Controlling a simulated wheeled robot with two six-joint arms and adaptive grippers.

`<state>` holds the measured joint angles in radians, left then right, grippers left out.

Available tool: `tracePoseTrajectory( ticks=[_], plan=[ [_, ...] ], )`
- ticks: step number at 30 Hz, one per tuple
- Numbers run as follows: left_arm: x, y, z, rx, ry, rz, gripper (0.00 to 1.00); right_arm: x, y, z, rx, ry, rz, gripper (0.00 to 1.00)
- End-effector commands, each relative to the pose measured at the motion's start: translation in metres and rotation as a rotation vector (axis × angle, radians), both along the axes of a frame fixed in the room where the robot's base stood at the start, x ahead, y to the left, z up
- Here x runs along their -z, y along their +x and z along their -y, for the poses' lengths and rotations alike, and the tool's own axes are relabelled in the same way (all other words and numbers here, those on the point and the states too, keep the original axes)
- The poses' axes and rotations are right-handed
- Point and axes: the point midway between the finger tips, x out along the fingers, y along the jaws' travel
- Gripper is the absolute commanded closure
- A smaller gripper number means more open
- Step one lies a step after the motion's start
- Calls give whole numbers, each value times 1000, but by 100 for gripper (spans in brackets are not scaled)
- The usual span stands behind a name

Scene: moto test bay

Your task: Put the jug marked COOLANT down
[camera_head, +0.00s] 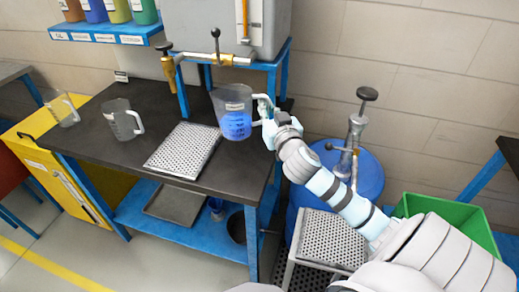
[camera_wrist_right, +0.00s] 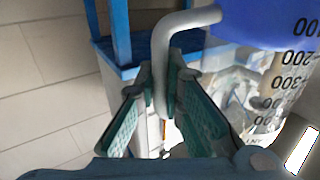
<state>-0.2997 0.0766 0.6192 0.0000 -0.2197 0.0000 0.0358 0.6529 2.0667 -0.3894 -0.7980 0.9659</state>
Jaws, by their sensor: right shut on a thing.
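A clear measuring jug with blue liquid (camera_head: 234,118) is in my right gripper (camera_head: 268,114), over the right part of the dark bench (camera_head: 125,165). The jug looks upright in the head view. In the right wrist view, the fingers of my right gripper (camera_wrist_right: 163,92) are around the grey handle (camera_wrist_right: 162,62) of the jug (camera_wrist_right: 285,70), with dark scale marks on its wall. A white label (camera_wrist_right: 302,150) shows at the edge, its wording unreadable. I cannot tell whether the jug's base touches the bench. My left gripper is not in view.
A perforated metal tray (camera_head: 183,150) lies on the bench, left of the held jug. Two other clear jugs (camera_head: 122,122) (camera_head: 62,108) stand farther left. A brass tap (camera_head: 168,66) and pipe are behind. A blue drum (camera_head: 366,180) and green crate (camera_head: 450,218) stand right.

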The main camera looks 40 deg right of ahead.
Motion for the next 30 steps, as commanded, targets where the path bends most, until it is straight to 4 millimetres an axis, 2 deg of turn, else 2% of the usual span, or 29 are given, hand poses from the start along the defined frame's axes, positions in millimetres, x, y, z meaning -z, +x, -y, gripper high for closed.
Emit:
tracePoseTrajectory(
  ticks=[1,4,6,11,15,18,29,30],
  plan=[
    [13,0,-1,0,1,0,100,27,0,0,0,4,-4,100],
    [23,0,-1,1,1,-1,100,60,0,0,0,1,-3,100],
    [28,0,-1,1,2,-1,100,75,0,-1,-2,1,-2,100],
    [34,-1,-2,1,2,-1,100,95,0,-1,-3,1,1,100],
    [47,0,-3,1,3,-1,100,123,1,-1,-4,1,0,100],
    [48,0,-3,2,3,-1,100,129,1,-1,-5,0,1,100],
    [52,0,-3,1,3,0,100,132,1,-1,-5,0,2,100],
    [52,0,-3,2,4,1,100,133,1,-1,-5,0,1,90]
  ],
)
